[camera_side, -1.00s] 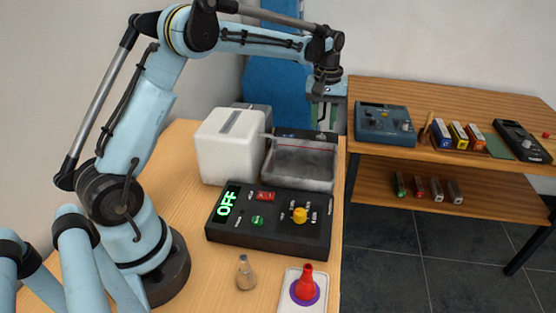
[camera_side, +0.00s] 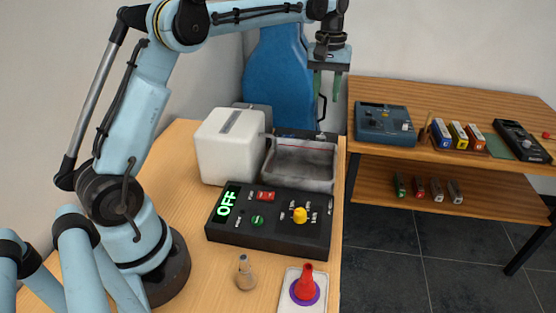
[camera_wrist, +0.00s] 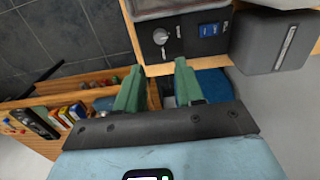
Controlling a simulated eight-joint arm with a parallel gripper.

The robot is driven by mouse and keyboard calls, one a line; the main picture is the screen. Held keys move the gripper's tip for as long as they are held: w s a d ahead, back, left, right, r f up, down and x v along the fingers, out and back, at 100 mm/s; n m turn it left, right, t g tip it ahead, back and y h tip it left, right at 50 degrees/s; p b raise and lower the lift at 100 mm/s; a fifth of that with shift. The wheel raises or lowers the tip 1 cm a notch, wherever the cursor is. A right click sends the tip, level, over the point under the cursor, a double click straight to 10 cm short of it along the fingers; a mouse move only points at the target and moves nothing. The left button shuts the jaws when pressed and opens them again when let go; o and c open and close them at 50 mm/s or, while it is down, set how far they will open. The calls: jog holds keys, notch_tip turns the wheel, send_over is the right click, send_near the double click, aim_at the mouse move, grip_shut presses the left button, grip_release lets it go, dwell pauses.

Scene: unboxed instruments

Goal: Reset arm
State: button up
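My gripper (camera_side: 327,88) hangs high in the air above the far right end of the wooden table, past the clear bin. Its two green fingers point down and stand apart with nothing between them. The wrist view also shows my gripper (camera_wrist: 157,76) open and empty, with the far edge of the table and a dark unit with a knob (camera_wrist: 161,37) beyond the fingertips.
A wooden shelf unit (camera_side: 450,180) with instruments is at the right.

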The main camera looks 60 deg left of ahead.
jog(key=s+d+r+m+t, duration=0.3)
jog(key=s+d+m+t, duration=0.15)
jog(key=s+d, duration=0.4)
jog(key=s+d+f+m+t, duration=0.2)
jog(key=s+f+m, duration=0.2)
jog(key=s, duration=0.8)
notch_tip(320, 180, down, 2)
jog(key=shift+s+f+m+t, duration=0.15)
jog(key=shift+m+t, duration=0.2)
